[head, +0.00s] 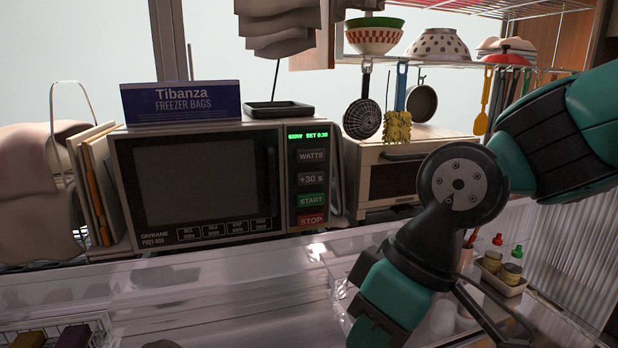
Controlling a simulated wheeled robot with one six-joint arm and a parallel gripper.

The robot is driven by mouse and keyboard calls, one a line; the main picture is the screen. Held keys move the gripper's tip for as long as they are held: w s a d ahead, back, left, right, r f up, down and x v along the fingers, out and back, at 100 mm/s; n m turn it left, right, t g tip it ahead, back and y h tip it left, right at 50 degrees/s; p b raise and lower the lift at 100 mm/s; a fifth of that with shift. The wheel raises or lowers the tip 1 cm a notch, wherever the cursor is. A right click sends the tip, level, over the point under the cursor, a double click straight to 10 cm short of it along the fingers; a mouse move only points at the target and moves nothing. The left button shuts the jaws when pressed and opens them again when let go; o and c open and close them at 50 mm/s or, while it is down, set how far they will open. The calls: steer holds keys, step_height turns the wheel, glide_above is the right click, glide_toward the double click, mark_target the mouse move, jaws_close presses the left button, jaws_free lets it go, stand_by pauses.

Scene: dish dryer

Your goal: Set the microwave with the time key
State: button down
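The microwave (190,185) stands behind a clear ledge, with its dark door shut. Its control panel on the right has a green lit display (308,135) that appears to read "600W SET 0:30". Below it, from top to bottom, are the grey WATTS key (311,156), the grey +30 s time key (311,180), the green START key (311,201) and the red STOP key (311,220). All four keys are uncovered. My arm comes in from the right and bends down to the bottom edge, right of the panel. My gripper's fingertips are not in view.
A blue freezer bags box (182,102) and a black tray (279,110) are on top of the microwave. A toaster oven (395,168) stands to its right, under hanging utensils and a shelf of bowls (374,38). The space before the panel looks clear.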

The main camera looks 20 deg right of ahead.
mark_target(310, 177)
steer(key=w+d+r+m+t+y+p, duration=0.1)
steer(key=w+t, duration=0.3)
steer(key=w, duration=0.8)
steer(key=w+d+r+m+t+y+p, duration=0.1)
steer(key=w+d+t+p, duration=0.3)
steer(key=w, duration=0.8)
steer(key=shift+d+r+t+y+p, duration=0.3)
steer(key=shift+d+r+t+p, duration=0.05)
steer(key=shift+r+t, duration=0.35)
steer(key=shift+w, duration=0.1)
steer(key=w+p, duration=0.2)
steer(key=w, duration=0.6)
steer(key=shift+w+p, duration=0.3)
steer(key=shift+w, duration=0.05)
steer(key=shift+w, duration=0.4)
